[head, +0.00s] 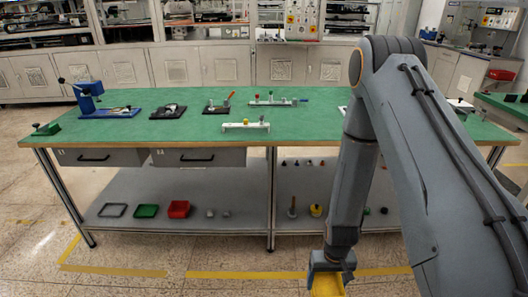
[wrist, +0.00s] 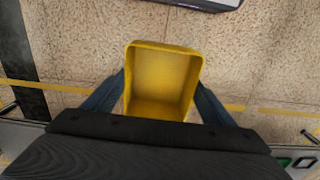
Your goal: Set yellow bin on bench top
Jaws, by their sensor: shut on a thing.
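The yellow bin (wrist: 162,75) is between the two fingers of my gripper (wrist: 160,95) in the wrist view. It is a small open-topped box and looks empty. In the head view the bin (head: 327,285) shows at the bottom edge, partly cut off, under my gripper (head: 331,268). My gripper is shut on it and holds it in front of the bench, lower than the bench top. The bench top (head: 190,136) is green, with its front edge beyond my arm. My arm hides part of its right side.
A blue press (head: 88,98), several fixtures and a white rail (head: 245,126) stand on the bench top. Bare green surface lies along its front left. The lower shelf (head: 240,222) holds a red bin (head: 179,209), a green bin (head: 146,211) and small parts. Drawers (head: 195,157) hang below the top.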

